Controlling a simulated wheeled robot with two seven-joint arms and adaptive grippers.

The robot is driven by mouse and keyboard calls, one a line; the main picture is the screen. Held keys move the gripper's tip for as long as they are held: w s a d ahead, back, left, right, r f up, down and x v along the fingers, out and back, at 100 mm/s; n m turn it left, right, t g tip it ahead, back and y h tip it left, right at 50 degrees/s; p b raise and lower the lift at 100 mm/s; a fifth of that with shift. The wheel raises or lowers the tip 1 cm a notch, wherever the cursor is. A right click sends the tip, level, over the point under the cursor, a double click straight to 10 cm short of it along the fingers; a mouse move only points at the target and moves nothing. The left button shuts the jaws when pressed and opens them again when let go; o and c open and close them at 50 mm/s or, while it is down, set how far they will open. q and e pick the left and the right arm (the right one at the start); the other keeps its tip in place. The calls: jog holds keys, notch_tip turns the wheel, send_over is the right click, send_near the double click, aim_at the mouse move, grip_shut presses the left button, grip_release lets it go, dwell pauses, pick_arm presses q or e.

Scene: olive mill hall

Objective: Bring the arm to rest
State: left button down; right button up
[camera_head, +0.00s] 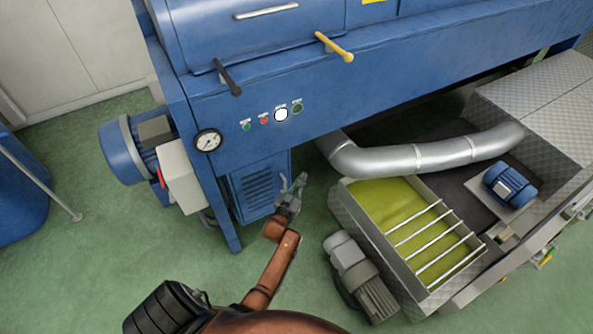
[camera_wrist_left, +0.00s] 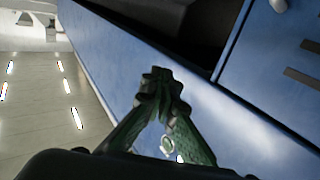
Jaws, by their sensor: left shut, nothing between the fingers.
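My left gripper (camera_head: 297,186) shows in the head view at the end of my brown arm, in front of the blue machine's lower vented cabinet. Its fingers also show in the left wrist view (camera_wrist_left: 160,78), where the tips meet with nothing between them. The blue machine's panel (camera_wrist_left: 105,40) fills much of that view behind the fingers. I cannot tell how far the fingertips are from the panel. My right gripper is not in view.
The blue machine (camera_head: 330,98) carries a gauge (camera_head: 208,140), buttons and a yellow-knobbed lever (camera_head: 335,47). A silver pipe (camera_head: 420,157) runs to the right. A metal trough (camera_head: 345,205) holds yellow-green liquid behind bars. A grey motor (camera_head: 358,275) stands beside it. Green floor (camera_head: 110,225) is clear at left.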

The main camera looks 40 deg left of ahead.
pick_arm(q)
jog(key=shift+s+d, duration=0.15)
jog(key=shift+d, duration=0.2)
jog(key=shift+f, duration=0.1)
